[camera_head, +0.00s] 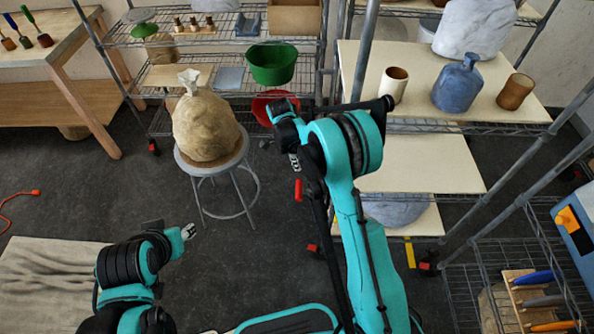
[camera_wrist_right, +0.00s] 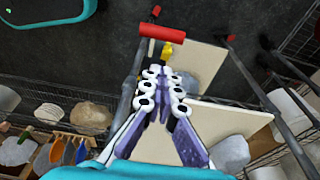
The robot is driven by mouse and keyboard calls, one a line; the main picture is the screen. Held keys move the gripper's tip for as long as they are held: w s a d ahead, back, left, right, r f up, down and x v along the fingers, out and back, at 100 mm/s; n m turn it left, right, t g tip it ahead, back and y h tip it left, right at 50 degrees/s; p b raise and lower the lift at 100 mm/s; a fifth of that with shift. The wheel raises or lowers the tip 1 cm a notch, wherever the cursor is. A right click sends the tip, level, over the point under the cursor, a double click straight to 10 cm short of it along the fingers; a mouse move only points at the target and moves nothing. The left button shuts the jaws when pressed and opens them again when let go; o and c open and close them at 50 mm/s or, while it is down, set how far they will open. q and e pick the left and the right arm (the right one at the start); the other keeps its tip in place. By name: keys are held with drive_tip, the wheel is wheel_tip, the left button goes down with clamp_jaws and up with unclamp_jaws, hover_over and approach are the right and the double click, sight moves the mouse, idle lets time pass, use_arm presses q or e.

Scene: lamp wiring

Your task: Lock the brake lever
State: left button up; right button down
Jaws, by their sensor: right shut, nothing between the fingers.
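A red bar-shaped lever (camera_head: 298,189) shows beside a dark upright, just below my right gripper (camera_head: 294,162) in the head view. In the right wrist view the red lever (camera_wrist_right: 162,32) lies crosswise ahead of the fingertips. My right gripper (camera_wrist_right: 163,73) is shut and empty; its fingers appear apart from the lever. The lever's mounting is partly hidden by my right arm. My left gripper (camera_head: 188,232) is over the floor at lower left, away from the lever; its finger opening is unclear.
Red-tabbed casters (camera_head: 312,248) and (camera_head: 425,267) stand under the right wire rack. A tan shelf board (camera_head: 420,165) lies beside my right arm. A stool (camera_head: 245,160) holds a large tan sack (camera_head: 203,125). The dark floor (camera_head: 250,260) between the arms is clear.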

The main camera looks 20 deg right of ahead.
sight(298, 188)
drive_tip(key=f+b, duration=0.1)
drive_tip(key=f, duration=0.2)
drive_tip(key=f+b, duration=0.1)
drive_tip(key=f, duration=0.3)
drive_tip(key=f+b, duration=0.2)
drive_tip(key=f, duration=0.2)
drive_tip(key=shift+s+d+f, duration=0.1)
drive_tip(key=shift+s+d, duration=0.05)
drive_tip(key=shift+d, duration=0.25)
drive_tip(key=shift+a+f, duration=0.1)
drive_tip(key=shift+f, duration=0.3)
drive_tip(key=shift+f, duration=0.1)
drive_tip(key=shift+a+f+b, duration=0.25)
drive_tip(key=shift+b, duration=0.2)
drive_tip(key=shift+a+f, duration=0.1)
wheel_tip(298, 188, down, 11)
drive_tip(key=w+a+b, duration=0.1)
drive_tip(key=a+b, duration=0.1)
drive_tip(key=b, duration=0.1)
drive_tip(key=shift+a, duration=0.2)
